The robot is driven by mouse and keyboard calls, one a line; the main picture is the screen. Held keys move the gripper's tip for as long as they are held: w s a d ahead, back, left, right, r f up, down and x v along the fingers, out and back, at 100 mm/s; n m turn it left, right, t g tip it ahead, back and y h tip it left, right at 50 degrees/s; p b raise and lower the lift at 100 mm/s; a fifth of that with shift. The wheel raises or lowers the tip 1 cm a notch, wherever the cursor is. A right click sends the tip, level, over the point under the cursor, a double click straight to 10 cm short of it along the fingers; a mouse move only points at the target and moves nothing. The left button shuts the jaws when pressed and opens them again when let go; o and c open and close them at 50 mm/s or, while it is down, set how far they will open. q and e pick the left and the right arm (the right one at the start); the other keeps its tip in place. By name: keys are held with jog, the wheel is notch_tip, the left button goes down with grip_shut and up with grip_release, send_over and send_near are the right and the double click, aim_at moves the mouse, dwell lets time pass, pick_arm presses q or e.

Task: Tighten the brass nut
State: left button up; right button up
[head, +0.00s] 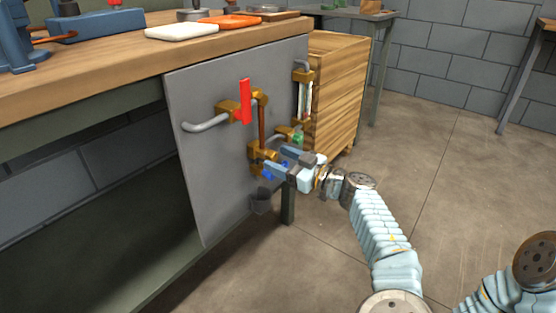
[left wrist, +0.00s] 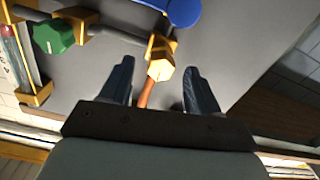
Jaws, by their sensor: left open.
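The brass nut (left wrist: 160,69) shows in the left wrist view at the end of a copper pipe (left wrist: 145,95), against a brass fitting. In the head view the copper pipe (head: 262,125) runs down to the lower brass fitting (head: 260,152), where the nut is hard to make out. My left gripper (left wrist: 158,63) is open, with its two dark fingers on either side of the nut and visible gaps to both. It also shows in the head view (head: 271,160), in front of the lower fitting. My right gripper is out of view.
A grey panel (head: 205,165) carries the pipework, with a red lever (head: 245,101), a blue handle (left wrist: 180,10), a green knob (left wrist: 53,34) and a sight glass (left wrist: 18,55). A small dark cup (head: 260,201) sits below. A wooden crate (head: 342,95) stands behind; the floor at right is clear.

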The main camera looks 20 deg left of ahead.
pick_arm(q)
jog(key=shift+w+a, duration=0.2)
jog(key=shift+a, duration=0.45)
jog(key=c, duration=1)
jog(key=shift+c, duration=0.2)
